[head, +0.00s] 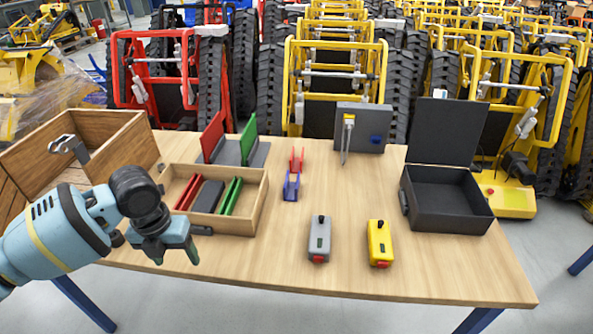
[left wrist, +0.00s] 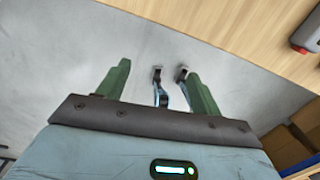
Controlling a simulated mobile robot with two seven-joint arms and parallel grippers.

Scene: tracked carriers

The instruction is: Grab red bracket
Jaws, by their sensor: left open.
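A small red bracket (head: 296,160) stands on the wooden table (head: 350,265) near its middle, just behind a blue bracket (head: 291,187). It has two upright prongs. My left gripper (head: 177,255) is open and empty, to the left and in front of the red bracket, near the table's front edge. In the left wrist view the open fingers (left wrist: 158,80) have grey floor behind them, and the red bracket does not show. My right gripper is in neither view.
A grey device (head: 319,240), a yellow device (head: 380,243) and an open black case (head: 445,200) are at right.

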